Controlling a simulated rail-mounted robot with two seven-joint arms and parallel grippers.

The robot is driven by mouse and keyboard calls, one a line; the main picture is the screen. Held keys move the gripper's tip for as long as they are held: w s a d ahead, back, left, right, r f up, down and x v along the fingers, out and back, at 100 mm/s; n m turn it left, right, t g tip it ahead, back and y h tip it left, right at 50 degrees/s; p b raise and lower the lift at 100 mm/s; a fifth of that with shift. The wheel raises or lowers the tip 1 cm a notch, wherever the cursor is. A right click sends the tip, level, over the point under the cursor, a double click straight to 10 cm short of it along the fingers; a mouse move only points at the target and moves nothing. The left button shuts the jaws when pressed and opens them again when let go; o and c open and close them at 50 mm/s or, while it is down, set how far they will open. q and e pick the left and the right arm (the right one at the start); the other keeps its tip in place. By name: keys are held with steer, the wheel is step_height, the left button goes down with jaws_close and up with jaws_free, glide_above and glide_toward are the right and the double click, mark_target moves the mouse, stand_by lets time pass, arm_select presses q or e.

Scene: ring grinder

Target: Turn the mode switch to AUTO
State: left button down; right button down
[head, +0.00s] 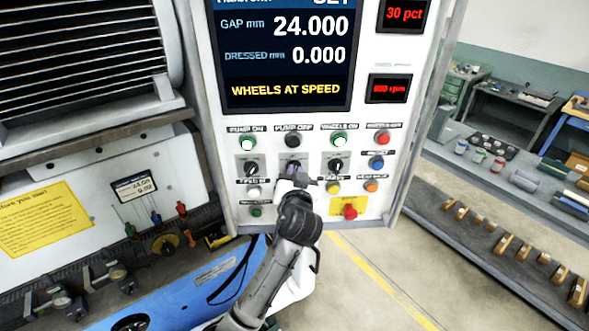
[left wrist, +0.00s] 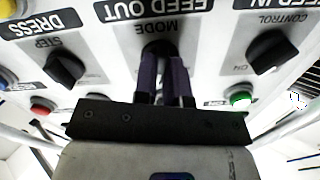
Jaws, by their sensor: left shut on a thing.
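The mode switch (head: 292,166) is a black rotary knob in the middle of the row of three on the white control panel. In the left wrist view the panel lettering is upside down, and the mode switch (left wrist: 157,46) shows under the MODE label between my fingers. My left gripper (head: 293,177) reaches up to it from below. Its two purple fingers (left wrist: 163,64) are shut on the knob, one on each side. The fingers and wrist cover much of the knob, so its pointer and setting cannot be read. My right gripper is not in view.
Similar knobs sit close on both sides: one at left (head: 248,168) and one at right (head: 336,165). Lit and coloured push buttons surround them, with a red emergency button (head: 350,211) below right. The screen (head: 285,50) above reads WHEELS AT SPEED. A bench (head: 460,205) stands at right.

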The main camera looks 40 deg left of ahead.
arm_select(q)
steer(key=m+p, duration=0.4)
steer(key=m, duration=0.2)
steer(key=shift+m, duration=0.3)
stand_by(0.4)
steer(key=c, duration=1.2)
jaws_free()
